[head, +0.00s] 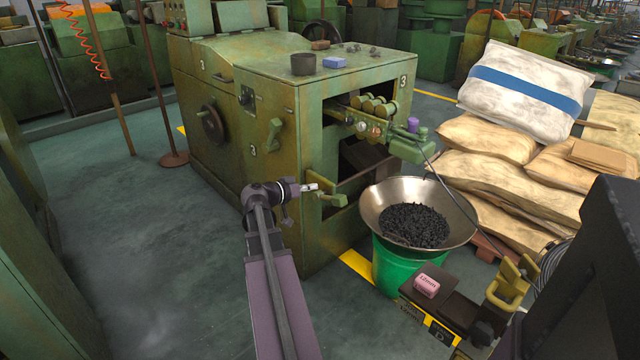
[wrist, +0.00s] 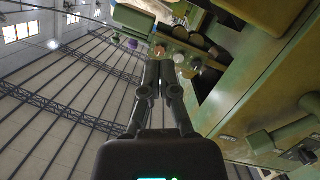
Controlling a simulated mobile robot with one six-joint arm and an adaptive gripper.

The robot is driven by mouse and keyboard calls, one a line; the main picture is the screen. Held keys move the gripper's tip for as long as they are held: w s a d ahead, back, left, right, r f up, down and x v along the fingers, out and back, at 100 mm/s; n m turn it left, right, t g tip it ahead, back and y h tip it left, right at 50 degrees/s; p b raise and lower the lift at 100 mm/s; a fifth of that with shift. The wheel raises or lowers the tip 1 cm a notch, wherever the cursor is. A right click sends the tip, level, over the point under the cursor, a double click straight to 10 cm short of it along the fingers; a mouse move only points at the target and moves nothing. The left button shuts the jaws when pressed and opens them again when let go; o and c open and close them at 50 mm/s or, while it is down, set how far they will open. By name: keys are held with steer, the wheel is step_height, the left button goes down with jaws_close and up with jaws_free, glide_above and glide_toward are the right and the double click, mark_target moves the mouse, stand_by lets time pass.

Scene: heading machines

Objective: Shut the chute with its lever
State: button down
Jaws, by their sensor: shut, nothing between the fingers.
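The green machine (head: 255,92) stands in the middle of the head view with an opening in its front. A dark sloping surface (head: 366,156) in the opening looks like the chute, above the bowl. An olive bar with a block (head: 332,200) at the opening's lower left looks like the lever; its exact setting cannot be told. My gripper (head: 314,187) is shut and empty, just above and left of that block in the head view; contact cannot be told. In the wrist view my gripper (wrist: 160,68) has its fingers together, pointing towards the rollers (wrist: 185,45).
A metal bowl (head: 372,205) of dark pieces sits on a green bucket (head: 390,265), right of my gripper. Another olive handle (head: 272,135) and a handwheel (head: 212,124) are on the machine's side. Sacks (head: 525,90) are stacked at right. The floor at left is clear.

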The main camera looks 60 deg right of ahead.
steer(key=shift+v, duration=1.25)
steer(key=w+a+f+n+t+y, duration=0.25)
steer(key=w+a+f, duration=0.2)
steer(key=a, duration=0.45)
steer(key=w+a+f+n+t+y, duration=0.2)
steer(key=w+a+f+n, duration=0.15)
steer(key=w+a, duration=0.45)
steer(key=w+a+f+n+t+y, duration=0.2)
steer(key=w+a+f+n, duration=0.1)
steer(key=a, duration=0.8)
steer(key=a+f+n+y, duration=0.3)
steer(key=a+n+y, duration=0.5)
steer(key=a, duration=2.2)
step_height(320, 180, up, 33)
steer(key=n+p, duration=0.1)
steer(key=p, duration=3.3)
steer(key=shift+d+h, duration=0.35)
steer(key=shift+d, duration=0.05)
steer(key=shift+r+t, duration=0.1)
steer(key=shift+t, duration=0.15)
